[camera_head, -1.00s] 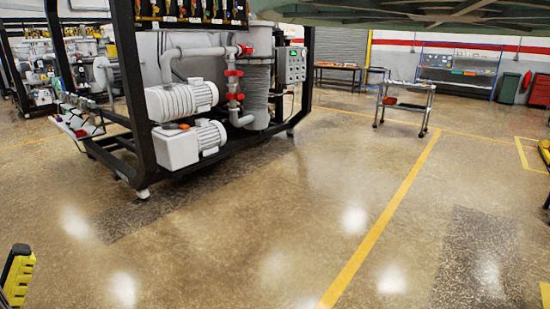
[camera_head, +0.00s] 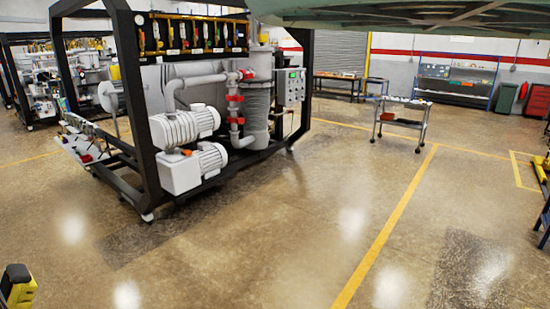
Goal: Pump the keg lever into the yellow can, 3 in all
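I cannot make out a keg, its lever or a clearly recognisable yellow can in the head view. A yellow and black object (camera_head: 18,287) is cut off by the lower left corner, and I cannot tell what it is. My gripper does not show, so its state and hold are hidden.
A black-framed vacuum furnace unit (camera_head: 148,185) with white pumps (camera_head: 185,127) stands at left centre. A control box (camera_head: 291,87) is on its right side. The floor in front is clear.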

